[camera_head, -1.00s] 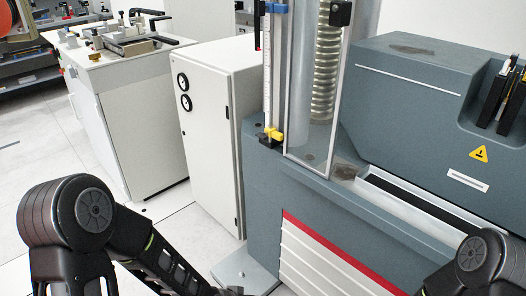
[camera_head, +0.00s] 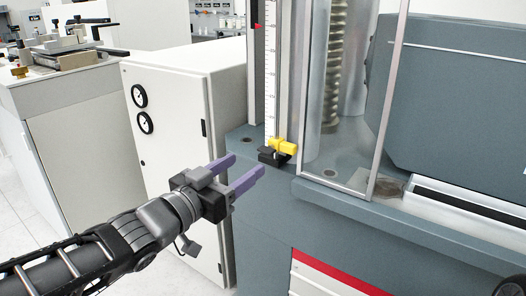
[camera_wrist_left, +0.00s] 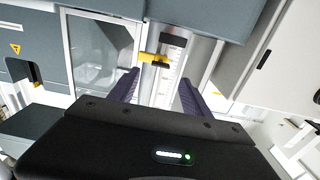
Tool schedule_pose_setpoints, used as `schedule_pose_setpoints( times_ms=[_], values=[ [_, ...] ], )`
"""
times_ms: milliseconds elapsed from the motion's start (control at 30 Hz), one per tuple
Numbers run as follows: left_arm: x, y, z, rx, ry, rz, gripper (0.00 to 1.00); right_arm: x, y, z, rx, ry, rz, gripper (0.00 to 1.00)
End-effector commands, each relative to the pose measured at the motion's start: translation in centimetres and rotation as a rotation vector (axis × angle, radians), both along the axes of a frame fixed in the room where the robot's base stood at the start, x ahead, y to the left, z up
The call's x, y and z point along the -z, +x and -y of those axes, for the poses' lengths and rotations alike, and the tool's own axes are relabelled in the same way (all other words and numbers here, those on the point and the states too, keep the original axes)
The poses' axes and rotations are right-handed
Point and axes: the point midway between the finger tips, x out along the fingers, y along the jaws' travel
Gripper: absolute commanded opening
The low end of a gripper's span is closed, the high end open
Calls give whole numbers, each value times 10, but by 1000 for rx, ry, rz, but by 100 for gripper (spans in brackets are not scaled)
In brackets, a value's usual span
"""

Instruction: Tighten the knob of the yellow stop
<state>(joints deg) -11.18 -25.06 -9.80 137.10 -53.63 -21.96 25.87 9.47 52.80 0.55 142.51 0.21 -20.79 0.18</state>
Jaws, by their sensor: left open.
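The yellow stop (camera_head: 282,146) sits low on the white vertical scale (camera_head: 270,70), just above a black block (camera_head: 272,156) on the grey machine. In the left wrist view the stop (camera_wrist_left: 153,58) shows beyond and between the two finger tips (camera_wrist_left: 160,85).
A clear-walled guard (camera_head: 352,100) around a spring column stands right of the scale. A white cabinet (camera_head: 170,110) with two gauges is left of the machine. The grey machine ledge (camera_head: 380,215) lies below.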

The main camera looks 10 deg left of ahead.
Motion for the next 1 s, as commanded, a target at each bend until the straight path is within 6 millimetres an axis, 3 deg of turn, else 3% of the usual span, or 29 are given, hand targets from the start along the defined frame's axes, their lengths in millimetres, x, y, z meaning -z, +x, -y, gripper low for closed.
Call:
schedule_pose_setpoints(
  times_ms=[433, 800, 1000],
  values=[
    [2, 7, 3, -1, -3, -3, 56, 4, 0, 0, 0, 0, 1, 36],
    [4, 57, 22, -2, -3, -6, 56, 24, 5, 4, 10, -6, 9, 36],
    [2, 72, 28, -3, -3, -3, 56, 28, 6, 4, 11, -7, 12, 36]
  ],
)
